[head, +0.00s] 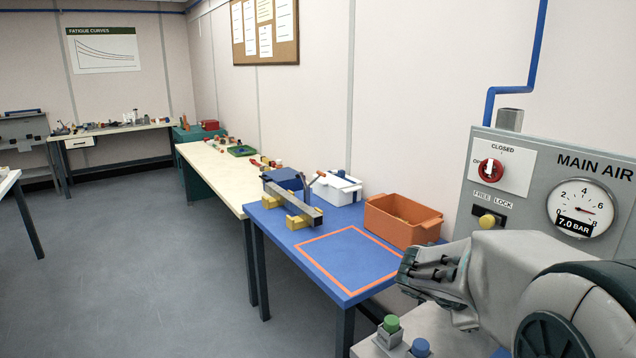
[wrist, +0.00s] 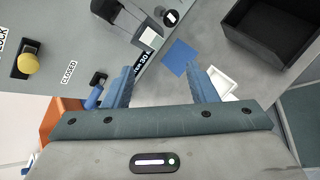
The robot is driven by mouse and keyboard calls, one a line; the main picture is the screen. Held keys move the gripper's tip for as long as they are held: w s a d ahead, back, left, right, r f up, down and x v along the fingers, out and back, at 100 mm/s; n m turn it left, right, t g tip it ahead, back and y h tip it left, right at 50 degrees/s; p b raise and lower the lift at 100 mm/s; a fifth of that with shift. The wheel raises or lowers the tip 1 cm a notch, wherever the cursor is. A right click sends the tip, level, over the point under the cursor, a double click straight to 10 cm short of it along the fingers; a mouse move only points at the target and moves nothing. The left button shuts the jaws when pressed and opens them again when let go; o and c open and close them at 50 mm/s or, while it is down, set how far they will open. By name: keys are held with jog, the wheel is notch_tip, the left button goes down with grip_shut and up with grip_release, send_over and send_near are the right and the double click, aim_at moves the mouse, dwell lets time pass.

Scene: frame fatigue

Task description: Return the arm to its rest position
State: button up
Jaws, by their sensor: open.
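My arm (head: 590,290) fills the lower right of the head view, in front of the grey main air panel (head: 535,165). My gripper (head: 425,275) points left, over the grey bench top beside the blue table. In the wrist view my gripper (wrist: 160,85) has its two blue-grey fingers well apart. Nothing is seen between them. The panel carries a red knob (head: 490,172), a yellow knob (head: 487,221) and a gauge (head: 582,207) marked 7.0 bar.
A blue table (head: 340,267) with an orange outlined square holds an orange crate (head: 400,218) and a white box (head: 336,187). Green (head: 391,323) and blue (head: 420,347) buttons stand below my gripper. A black tray (wrist: 268,35) shows in the wrist view. Open floor (head: 170,250) lies left.

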jog(key=s+a+f+m+y, duration=0.4)
jog(key=s+a+m+y, duration=0.6)
jog(key=s+a+m, duration=0.3)
jog(key=s+a, duration=0.3)
jog(key=a, duration=0.1)
jog(key=shift+f+m, duration=0.2)
jog(key=shift+m, duration=0.2)
jog(key=shift+s+a, duration=0.1)
dwell(1.5)
